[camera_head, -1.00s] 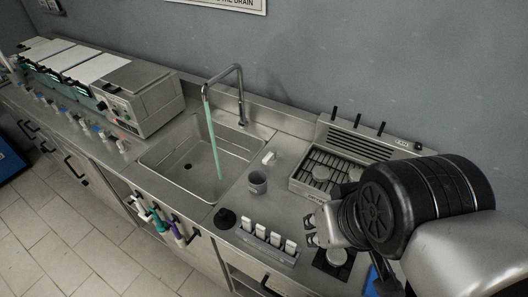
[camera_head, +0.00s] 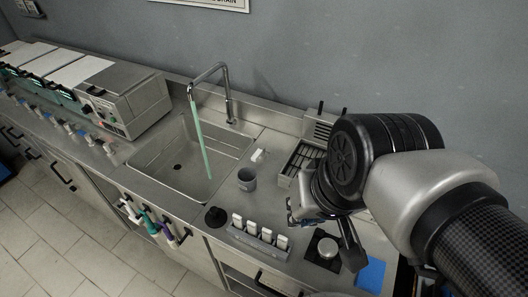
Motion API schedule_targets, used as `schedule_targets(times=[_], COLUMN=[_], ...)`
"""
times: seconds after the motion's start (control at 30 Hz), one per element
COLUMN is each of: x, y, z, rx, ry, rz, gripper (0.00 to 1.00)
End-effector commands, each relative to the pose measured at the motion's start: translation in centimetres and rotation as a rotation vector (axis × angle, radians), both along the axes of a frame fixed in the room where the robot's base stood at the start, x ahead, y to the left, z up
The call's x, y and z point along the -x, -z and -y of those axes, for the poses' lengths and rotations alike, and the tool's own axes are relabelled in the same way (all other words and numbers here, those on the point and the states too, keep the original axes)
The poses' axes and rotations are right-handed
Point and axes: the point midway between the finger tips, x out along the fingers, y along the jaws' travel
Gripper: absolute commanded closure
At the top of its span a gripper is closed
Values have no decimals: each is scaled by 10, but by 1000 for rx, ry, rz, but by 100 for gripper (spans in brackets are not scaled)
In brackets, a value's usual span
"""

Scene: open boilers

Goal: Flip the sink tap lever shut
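The sink tap (camera_head: 226,86) is a tall metal spout at the back rim of the sink (camera_head: 173,185). A greenish stream of water (camera_head: 203,148) runs from its end into the basin. The tap's lever is too small to make out for sure near the base of the spout. My gripper (camera_head: 292,212) is over the counter to the right of the sink, well apart from the tap. It is partly hidden by my own arm, and its fingers are too small and dark to tell open from shut.
A grey cup (camera_head: 247,179) and a small white item (camera_head: 258,155) stand between sink and gripper. A rack of white-topped pieces (camera_head: 259,234) and a black knob-like object (camera_head: 215,216) are at the front. A burner unit (camera_head: 298,160) is partly behind my arm. A metal boiler box (camera_head: 125,98) stands left.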

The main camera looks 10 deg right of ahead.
Motion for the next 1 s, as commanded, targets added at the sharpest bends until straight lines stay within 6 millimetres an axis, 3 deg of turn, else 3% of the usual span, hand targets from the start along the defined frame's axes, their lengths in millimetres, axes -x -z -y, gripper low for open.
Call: schedule_targets(times=[0.3, 0.57, 0.77, 1.0], x=[-79, -152, -208, -269], y=[10, 34, 66, 120], z=[-15, -11, 5, 37], rx=[-320, -571, -756, -969], ry=[389, 740, 1025, 1382], rz=[-146, -264, -357, -465], gripper=[100, 100, 100, 100])
